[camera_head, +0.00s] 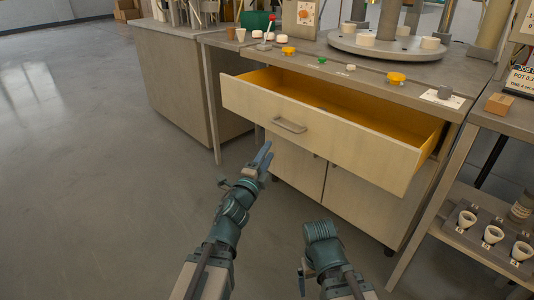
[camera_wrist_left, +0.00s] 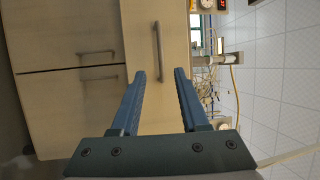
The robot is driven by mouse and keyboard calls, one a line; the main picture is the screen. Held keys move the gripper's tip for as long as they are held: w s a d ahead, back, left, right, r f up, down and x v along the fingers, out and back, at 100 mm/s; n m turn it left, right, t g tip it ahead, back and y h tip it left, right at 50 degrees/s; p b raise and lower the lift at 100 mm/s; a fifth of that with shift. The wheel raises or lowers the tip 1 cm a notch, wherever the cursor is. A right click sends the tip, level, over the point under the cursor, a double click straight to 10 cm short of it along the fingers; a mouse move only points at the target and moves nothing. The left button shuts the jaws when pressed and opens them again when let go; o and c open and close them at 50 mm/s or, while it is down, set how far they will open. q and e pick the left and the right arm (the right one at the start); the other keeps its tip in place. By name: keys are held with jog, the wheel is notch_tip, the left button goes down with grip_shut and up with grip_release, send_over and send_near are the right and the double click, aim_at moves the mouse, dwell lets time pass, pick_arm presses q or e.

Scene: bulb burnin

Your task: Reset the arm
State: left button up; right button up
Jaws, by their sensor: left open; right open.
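My left gripper (camera_head: 265,158) is in front of the open drawer (camera_head: 315,135), just below and left of its handle (camera_head: 289,125). In the left wrist view its two blue fingers (camera_wrist_left: 160,88) are spread apart with nothing between the tips. The drawer handle (camera_wrist_left: 157,50) is beyond the fingertips and apart from them.
The drawer stands pulled out from the workbench (camera_head: 370,72), its yellow inside looking empty. Cupboard doors (camera_head: 345,195) are below. A turntable (camera_head: 388,45) stands on top. A side shelf at right holds white cups (camera_head: 493,234). The floor (camera_head: 90,170) at left is clear.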

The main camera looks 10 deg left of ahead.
pick_arm(q)
jog(key=s+f+n+g+y+p, duration=0.3)
jog(key=f+n+g, duration=0.2)
jog(key=f+n, duration=0.1)
jog(key=s+f+n+g+y+p, duration=0.3)
jog(key=f+n+g+y, duration=0.15)
jog(key=f+n, duration=0.2)
jog(key=s+d+f+n+g+h+p, duration=0.1)
jog(key=s+d+f+n+g+p, duration=0.15)
jog(key=s+g, duration=0.45)
jog(key=s+d+f+n+g+h+p, duration=0.1)
jog(key=s+d+g, duration=0.25)
jog(key=s, duration=0.65)
notch_tip(320, 180, up, 37)
jog(key=p, duration=3.7)
jog(key=shift+s+d+r, duration=0.15)
jog(key=shift+s+r, duration=0.05)
jog(key=shift+s, duration=0.25)
